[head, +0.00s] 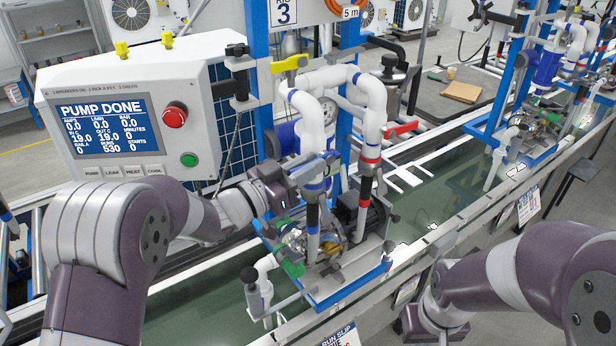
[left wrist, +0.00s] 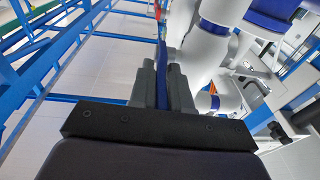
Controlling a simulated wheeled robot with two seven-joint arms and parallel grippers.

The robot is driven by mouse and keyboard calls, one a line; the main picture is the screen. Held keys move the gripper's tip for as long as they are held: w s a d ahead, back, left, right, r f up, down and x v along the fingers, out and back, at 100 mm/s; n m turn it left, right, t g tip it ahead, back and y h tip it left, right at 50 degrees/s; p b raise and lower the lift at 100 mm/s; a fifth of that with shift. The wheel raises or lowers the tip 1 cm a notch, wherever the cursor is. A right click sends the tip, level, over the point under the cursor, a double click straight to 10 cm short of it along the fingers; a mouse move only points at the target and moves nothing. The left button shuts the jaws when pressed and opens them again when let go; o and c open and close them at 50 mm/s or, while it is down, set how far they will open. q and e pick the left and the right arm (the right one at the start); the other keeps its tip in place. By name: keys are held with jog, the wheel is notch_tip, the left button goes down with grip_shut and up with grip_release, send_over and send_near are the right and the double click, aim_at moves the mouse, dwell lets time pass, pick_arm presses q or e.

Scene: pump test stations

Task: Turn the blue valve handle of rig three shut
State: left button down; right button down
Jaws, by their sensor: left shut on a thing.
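Rig three, under its "RIG 3" sign (head: 285,12), has white pipes (head: 372,105) on a blue frame. My left gripper (head: 284,190) is at the left side of the rig's pipes. In the left wrist view its fingers (left wrist: 163,88) are shut on a thin blue strip (left wrist: 162,60), which looks like the blue valve handle, seen edge-on beside a white pipe. In the head view my gripper and the pipes hide most of that handle, so its angle is hard to tell. My right gripper (head: 432,325) is low at the front, far from the rig, its fingers not clear.
A yellow handle (head: 290,63), a red handle (head: 402,129) and a green handle (head: 291,268) are close around the pipes. The control box (head: 215,95) reads "PUMP DONE" and stands left of the rig. A second rig (head: 545,70) is at the right.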

pick_arm(q)
jog(key=c, duration=1.1)
grip_release()
jog(key=shift+c, duration=0.2)
pick_arm(e)
jog(key=shift+f, duration=0.25)
